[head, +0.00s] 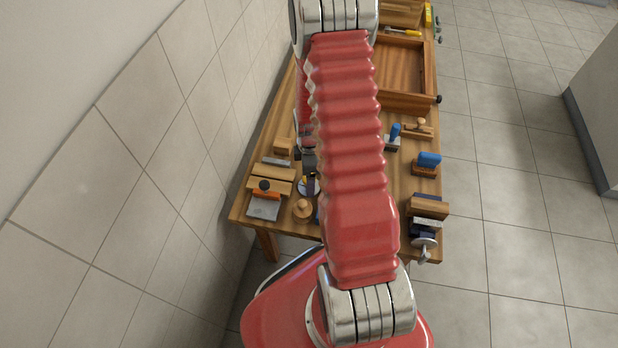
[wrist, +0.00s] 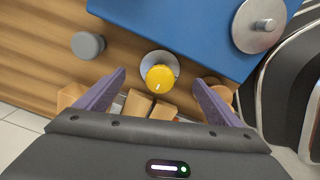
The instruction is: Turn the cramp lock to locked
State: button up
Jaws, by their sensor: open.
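A yellow round knob (wrist: 160,78) with a short white mark near its lower edge sits on a grey disc (wrist: 154,60) in the wrist view. It appears to be the cramp lock; no lettering for locked or unlocked can be read. My gripper (wrist: 160,79) is open, with one purple finger on each side of the knob and visible gaps between. In the head view, a purple finger of my gripper (head: 311,184) shows beside the disc at the bench's near left, partly hidden by my arm.
A blue block (wrist: 185,28) with a metal disc and peg (wrist: 258,22) lies beyond the knob. A grey cylinder (wrist: 88,45) stands left. Wooden blocks (wrist: 135,102) lie close below the knob.

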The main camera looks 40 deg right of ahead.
jog(key=shift+o, duration=1.4)
jog(key=shift+r, duration=3.55)
